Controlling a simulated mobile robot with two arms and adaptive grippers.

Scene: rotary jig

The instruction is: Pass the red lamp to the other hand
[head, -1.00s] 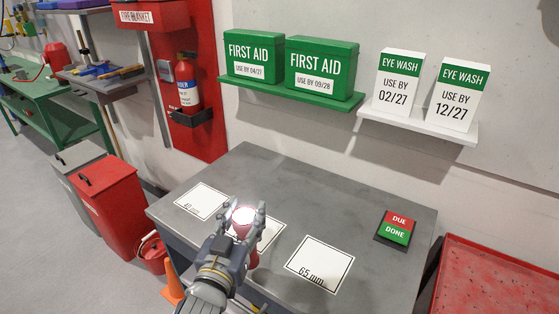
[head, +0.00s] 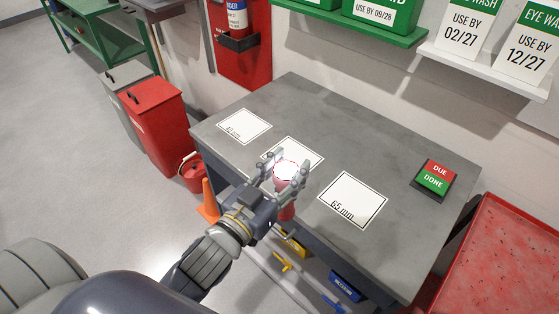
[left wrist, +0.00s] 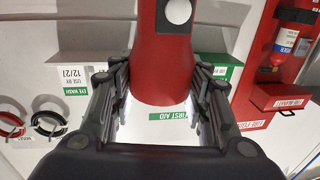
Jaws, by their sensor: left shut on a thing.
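The red lamp (head: 287,212) is in my left gripper (head: 284,178), above the front edge of the grey table. Its round lit face points up between the fingers, and its red body hangs below them, partly hidden by the hand. In the left wrist view the lamp's red body (left wrist: 163,65) stands between the two fingers, with a grey round spot on it. The fingers are shut on the lamp. My right gripper is in neither current view.
The table (head: 385,165) carries several white marked cards, one reading 65 mm (head: 352,200), and a DUE/DONE block (head: 435,177). A red tray (head: 510,260) stands at right. The table's back is clear.

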